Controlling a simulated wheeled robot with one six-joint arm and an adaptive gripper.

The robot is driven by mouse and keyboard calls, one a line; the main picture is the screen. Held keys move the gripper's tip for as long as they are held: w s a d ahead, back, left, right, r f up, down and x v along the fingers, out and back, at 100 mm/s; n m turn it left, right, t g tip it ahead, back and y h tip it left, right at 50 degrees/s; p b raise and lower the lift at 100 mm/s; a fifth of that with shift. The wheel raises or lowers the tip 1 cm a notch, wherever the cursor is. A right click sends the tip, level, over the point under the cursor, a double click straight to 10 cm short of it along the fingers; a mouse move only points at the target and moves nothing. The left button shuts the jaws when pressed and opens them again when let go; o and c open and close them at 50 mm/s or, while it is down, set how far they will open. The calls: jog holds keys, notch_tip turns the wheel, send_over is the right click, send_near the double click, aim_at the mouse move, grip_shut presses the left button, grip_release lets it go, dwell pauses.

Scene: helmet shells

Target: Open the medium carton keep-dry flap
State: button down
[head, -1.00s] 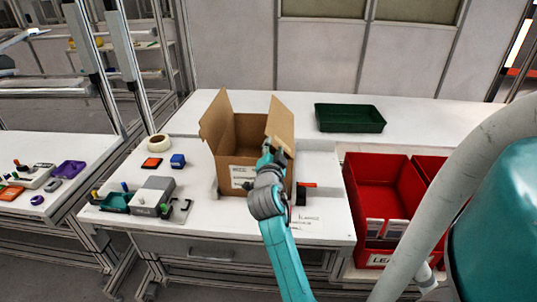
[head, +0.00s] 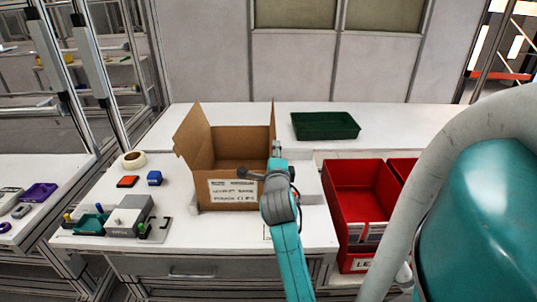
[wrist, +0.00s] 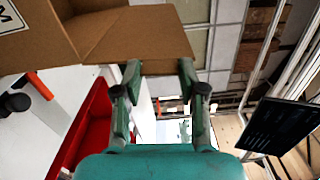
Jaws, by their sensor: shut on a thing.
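The brown cardboard carton (head: 227,180) stands on the white bench with its top open. A white printed label is on its front; the words are too small to read surely. Its left flap (head: 192,130) leans outward to the left. Its right flap (head: 273,124) stands up and shows almost edge-on. My gripper (head: 277,150) is at this right flap. In the wrist view the flap (wrist: 150,38) spans the top, and my gripper (wrist: 159,68) is shut on it, its fingers still well apart. The exact contact at the fingertips is partly hidden.
A green tray (head: 325,126) lies behind and right of the carton. Red bins (head: 360,205) stand at the right. A tape roll (head: 133,160), a blue block (head: 154,178), an orange item (head: 127,181) and a grey device (head: 130,215) lie left of it.

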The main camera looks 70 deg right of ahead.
jog(key=shift+s+d+f+m, duration=0.15)
jog(key=shift+s+d+m, duration=0.15)
jog(key=shift+s+m, duration=0.4)
jog(key=c, duration=0.6)
grip_release()
jog(key=shift+c, duration=0.2)
jog(key=shift+a, duration=0.1)
jog(key=v, duration=0.7)
jog(key=shift+a, duration=0.2)
